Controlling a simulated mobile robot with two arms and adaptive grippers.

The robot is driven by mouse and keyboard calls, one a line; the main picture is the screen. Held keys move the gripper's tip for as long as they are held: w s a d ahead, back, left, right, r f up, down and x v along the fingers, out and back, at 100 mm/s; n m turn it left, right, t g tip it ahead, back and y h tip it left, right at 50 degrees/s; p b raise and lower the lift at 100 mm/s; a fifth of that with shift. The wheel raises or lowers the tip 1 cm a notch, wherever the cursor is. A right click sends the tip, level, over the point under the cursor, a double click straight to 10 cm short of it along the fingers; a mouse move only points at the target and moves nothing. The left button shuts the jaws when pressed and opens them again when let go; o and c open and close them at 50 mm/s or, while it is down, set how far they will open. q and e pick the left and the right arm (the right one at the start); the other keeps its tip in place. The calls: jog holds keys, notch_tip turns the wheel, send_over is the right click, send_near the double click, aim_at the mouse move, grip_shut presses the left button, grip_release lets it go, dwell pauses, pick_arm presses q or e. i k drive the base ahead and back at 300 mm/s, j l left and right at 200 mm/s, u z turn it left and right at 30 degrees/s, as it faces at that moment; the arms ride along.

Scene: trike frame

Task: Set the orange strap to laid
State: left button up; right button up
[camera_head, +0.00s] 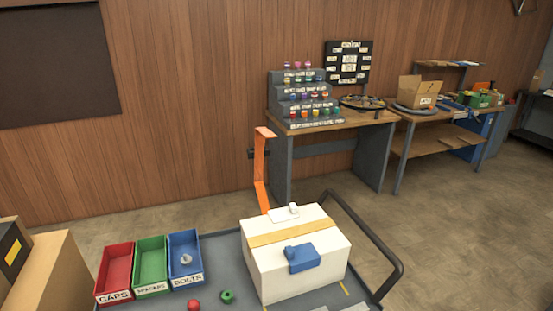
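An orange strap (260,172) stands upright behind the left rear part of a white box (285,272). It has a bend partway up and a short flap at its top. A small dark piece shows beside its upper part. Its lower end is hidden behind the box. A flat yellow-orange band (275,236) runs across the box's top. A blue block-like part (302,257) sits at the box's front top edge, and a small white part (285,212) sits at the back edge. Neither of my grippers is in view.
The box stands on a grey cart top (226,255) with a dark handle rail (372,232) at right. Red (103,284), green (139,276) and blue (173,268) bins are at left. A red ball (193,305) and green ring (227,297) lie in front. Workbenches (350,125) stand behind.

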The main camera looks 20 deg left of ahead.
aim_at(261, 151)
jog(key=i+l+z, duration=0.35)
jog(key=l, duration=0.25)
jog(key=i+l+z, duration=0.35)
jog(key=l, duration=0.2)
jog(key=i+l+z, duration=0.35)
jog(key=i+l+u, duration=0.15)
jog(key=i, duration=0.3)
jog(key=i+l+u, duration=0.2)
jog(key=i, duration=0.2)
jog(key=i+l+u, duration=0.15)
jog(key=i, duration=0.25)
jog(key=i+j+u, duration=0.25)
jog(key=u, duration=0.15)
jog(key=i+u, duration=0.85)
jog(key=i+l+u, duration=0.1)
jog(key=i+u, duration=0.95)
jog(key=u, duration=0.25)
jog(key=i+l+u, duration=0.15)
jog(key=i+u, duration=0.25)
jog(key=i+l+u, duration=0.15)
jog(key=u, duration=0.3)
jog(key=i+l+u, duration=0.15)
jog(key=u, duration=0.3)
jog(key=i+l+u, duration=0.25)
jog(key=u, duration=0.25)
jog(key=i+l+u, duration=0.25)
jog(key=u, duration=0.2)
jog(key=l, duration=0.1)
